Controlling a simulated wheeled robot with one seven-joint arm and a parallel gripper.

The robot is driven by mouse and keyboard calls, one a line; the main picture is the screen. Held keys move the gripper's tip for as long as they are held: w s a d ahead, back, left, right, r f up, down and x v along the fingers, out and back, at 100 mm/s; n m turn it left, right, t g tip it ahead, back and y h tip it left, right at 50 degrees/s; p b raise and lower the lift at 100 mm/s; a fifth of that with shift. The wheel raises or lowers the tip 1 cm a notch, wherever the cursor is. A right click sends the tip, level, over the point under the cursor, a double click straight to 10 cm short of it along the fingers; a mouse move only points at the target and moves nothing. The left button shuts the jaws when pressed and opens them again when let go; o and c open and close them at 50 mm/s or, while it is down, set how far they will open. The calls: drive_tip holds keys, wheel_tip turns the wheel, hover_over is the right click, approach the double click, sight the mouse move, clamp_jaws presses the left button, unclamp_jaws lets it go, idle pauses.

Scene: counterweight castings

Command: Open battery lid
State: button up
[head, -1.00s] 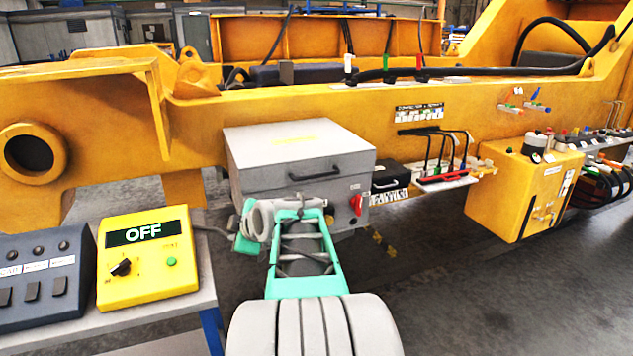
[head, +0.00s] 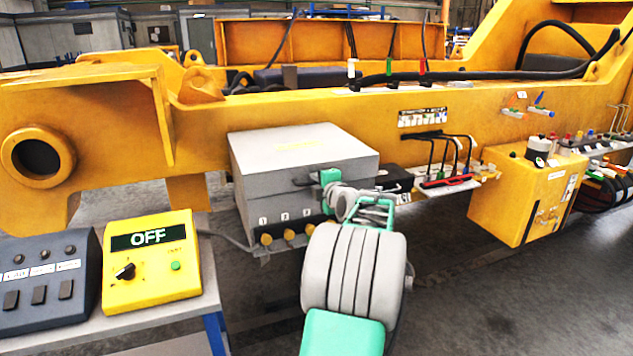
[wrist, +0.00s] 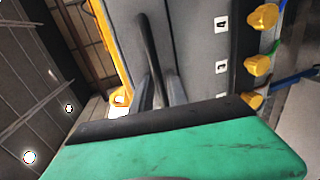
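The battery box is a grey case with a closed grey lid (head: 290,150) in the middle of the head view. A dark bar handle (head: 303,182) is on the lid's front face; it also shows as a dark curved bar in the wrist view (wrist: 150,45). My gripper (head: 328,178) is at the right part of this handle. In the wrist view its two grey fingers (wrist: 161,90) stand apart with the handle's end between or just beyond them. Whether they touch it cannot be told. My arm hides the box's right front.
Numbered yellow knobs (head: 265,239) line the box front below the lid. A yellow OFF control box (head: 150,262) and a dark switch panel (head: 42,285) stand on a bench at left. A yellow frame (head: 350,115) runs behind the box. A yellow cabinet (head: 520,200) is at right.

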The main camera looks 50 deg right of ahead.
clamp_jaws()
idle(1.4)
